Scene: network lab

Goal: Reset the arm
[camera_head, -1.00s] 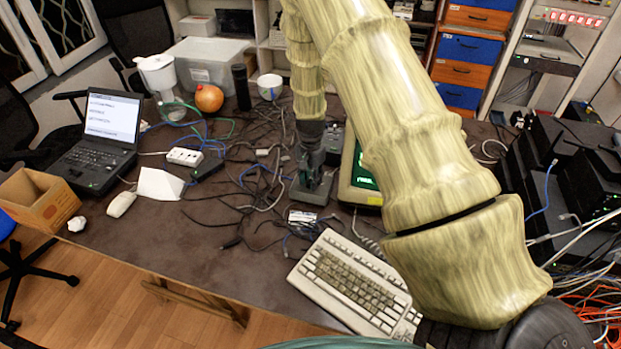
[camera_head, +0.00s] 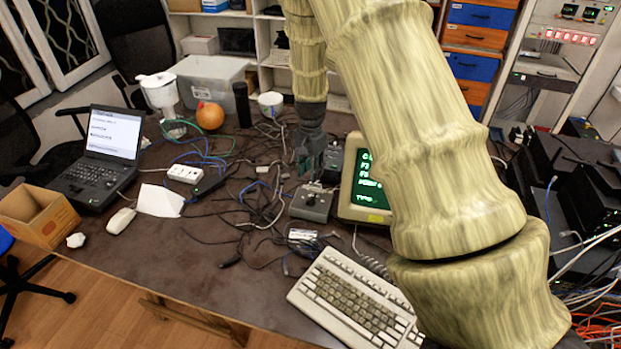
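My arm, with a pale wood-like surface, crosses the right half of the view from the lower right to the top. Its far part hangs down over the table's middle and ends in my dark gripper (camera_head: 309,172), which points downward. The gripper is small and dark here, and its fingers are not clear enough to tell open from shut. Just below it in the picture is a grey control box (camera_head: 311,204) with a small knob on top. I cannot tell whether the gripper touches anything.
A green-screen terminal (camera_head: 362,180) stands right of the gripper, partly behind my arm. A beige keyboard (camera_head: 350,300) lies at the front. Tangled cables cover the middle. A laptop (camera_head: 100,160), a cardboard box (camera_head: 38,215) and an orange round object (camera_head: 210,116) are left. Black network devices (camera_head: 575,190) are right.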

